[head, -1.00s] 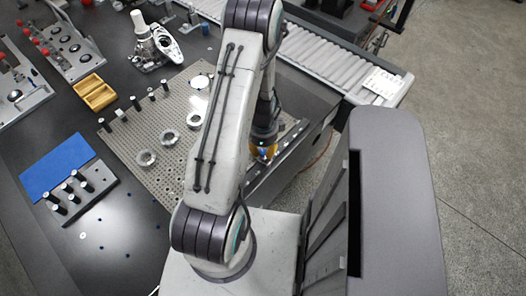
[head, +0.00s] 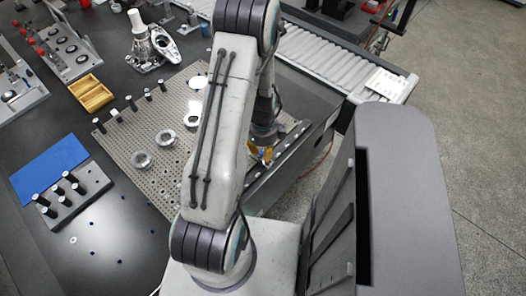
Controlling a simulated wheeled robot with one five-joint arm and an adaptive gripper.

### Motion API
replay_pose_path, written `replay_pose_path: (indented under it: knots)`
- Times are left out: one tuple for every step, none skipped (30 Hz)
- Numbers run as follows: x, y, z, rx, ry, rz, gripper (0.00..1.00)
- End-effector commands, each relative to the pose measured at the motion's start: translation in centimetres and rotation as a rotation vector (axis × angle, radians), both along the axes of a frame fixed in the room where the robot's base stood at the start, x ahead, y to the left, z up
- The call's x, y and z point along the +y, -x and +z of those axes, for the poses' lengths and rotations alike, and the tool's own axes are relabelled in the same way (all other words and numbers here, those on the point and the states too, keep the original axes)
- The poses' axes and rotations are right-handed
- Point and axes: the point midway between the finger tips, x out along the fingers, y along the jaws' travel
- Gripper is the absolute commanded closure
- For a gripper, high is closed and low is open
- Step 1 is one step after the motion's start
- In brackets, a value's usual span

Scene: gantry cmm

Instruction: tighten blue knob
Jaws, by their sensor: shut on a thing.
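My gripper (head: 263,154) shows small behind my arm, low at the dark rail along the right edge of the perforated plate (head: 172,178). Its orange-yellow fingers point down and are shut at the rail. How far the knob is turned cannot be seen.
Metal rings (head: 165,138) and several black-and-white pins (head: 131,103) stand on the plate. A wooden box (head: 91,94), a blue mat (head: 49,169) and a grey pin block (head: 73,200) lie left. A roller conveyor (head: 330,62) runs behind.

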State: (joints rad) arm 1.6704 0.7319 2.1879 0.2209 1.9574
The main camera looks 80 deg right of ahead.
Motion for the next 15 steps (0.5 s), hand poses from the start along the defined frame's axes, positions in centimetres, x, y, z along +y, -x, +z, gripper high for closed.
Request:
replay_pose_path:
  knots:
    - [0.16, 0.00, -0.14, 0.000, -0.004, -0.003, 1.00]
    - [0.16, 0.00, -0.13, 0.000, -0.004, -0.004, 1.00]
    - [0.17, -0.01, -0.12, -0.001, -0.005, -0.004, 1.00]
    - [0.17, -0.01, -0.12, -0.001, -0.005, -0.004, 1.00]
    - [0.17, 0.00, -0.12, -0.001, -0.005, -0.004, 1.00]
    - [0.17, 0.00, -0.11, -0.001, -0.005, -0.004, 1.00]
    - [0.18, 0.00, -0.11, -0.001, -0.005, -0.004, 1.00]
    - [0.18, 0.00, -0.11, -0.001, -0.005, -0.004, 1.00]
    - [0.18, 0.00, -0.11, -0.001, -0.005, -0.004, 1.00]
    - [0.18, 0.00, -0.12, -0.001, -0.005, -0.004, 1.00]
    - [0.18, 0.00, -0.12, -0.001, -0.005, -0.003, 1.00]
    - [0.18, 0.00, -0.12, -0.001, -0.005, -0.003, 0.74]
    - [0.18, 0.00, -0.11, -0.001, -0.005, -0.003, 0.71]
    - [0.17, -0.01, -0.10, -0.001, -0.005, -0.003, 0.68]
    - [0.15, 0.00, -0.09, 0.000, -0.004, -0.003, 0.65]
